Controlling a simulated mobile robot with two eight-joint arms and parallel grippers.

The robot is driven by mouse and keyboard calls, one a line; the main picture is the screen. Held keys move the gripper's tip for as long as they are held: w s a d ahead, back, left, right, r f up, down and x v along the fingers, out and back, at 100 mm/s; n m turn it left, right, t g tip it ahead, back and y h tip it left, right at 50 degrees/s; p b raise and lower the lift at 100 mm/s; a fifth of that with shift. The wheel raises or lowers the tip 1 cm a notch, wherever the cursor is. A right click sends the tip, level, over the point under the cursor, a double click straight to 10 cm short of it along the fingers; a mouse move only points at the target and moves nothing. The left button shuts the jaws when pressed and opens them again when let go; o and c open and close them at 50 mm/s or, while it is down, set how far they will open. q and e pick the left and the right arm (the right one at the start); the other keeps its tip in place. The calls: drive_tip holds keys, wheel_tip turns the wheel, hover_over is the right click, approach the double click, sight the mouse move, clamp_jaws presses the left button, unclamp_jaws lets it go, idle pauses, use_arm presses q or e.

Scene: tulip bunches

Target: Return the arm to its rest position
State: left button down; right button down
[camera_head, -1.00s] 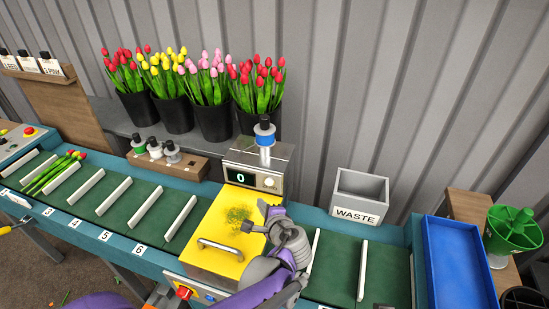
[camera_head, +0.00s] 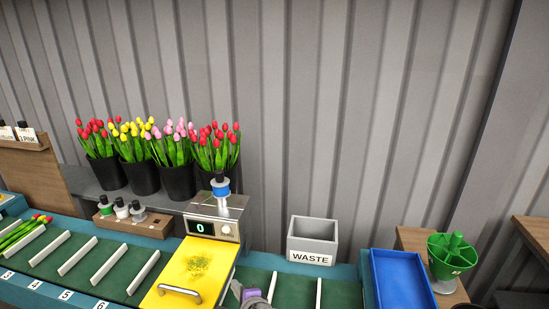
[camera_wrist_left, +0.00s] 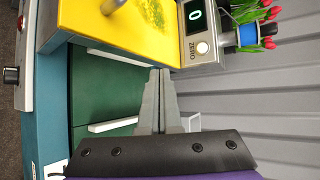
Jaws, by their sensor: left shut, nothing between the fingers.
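My left gripper (camera_head: 238,289) shows only in part at the bottom edge of the head view, just right of the yellow machine lid (camera_head: 188,278). In the left wrist view its two grey fingers (camera_wrist_left: 160,76) are together and hold nothing. They are over the green belt (camera_wrist_left: 95,100), close to the yellow lid and the scale display reading 0 (camera_wrist_left: 195,15). Most of the left arm is below the head view. My right gripper is not in view.
A grey WASTE bin (camera_head: 312,240), a blue tray (camera_head: 402,283) and a green holder (camera_head: 452,257) stand to the right. Black buckets of tulips (camera_head: 180,182) stand behind the belt. Green trimmings (camera_head: 197,266) lie on the yellow lid. White dividers (camera_head: 77,256) cross the belt.

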use_arm(q)
drive_tip(key=s+a+n+g, duration=0.3)
drive_tip(key=s+a+n, duration=0.1)
drive_tip(key=s+a, duration=0.2)
drive_tip(key=s+a+f+n+g+h, duration=0.1)
drive_tip(key=s+n+h, duration=0.2)
drive_tip(key=s+n, duration=0.3)
drive_tip(key=s+f+n+g+h, duration=0.2)
drive_tip(key=s+n, duration=0.3)
drive_tip(key=s, duration=0.8)
drive_tip(key=shift+s+a+f+n+h, duration=0.3)
drive_tip(key=shift+a+n+h, duration=0.1)
drive_tip(key=shift+h, duration=0.3)
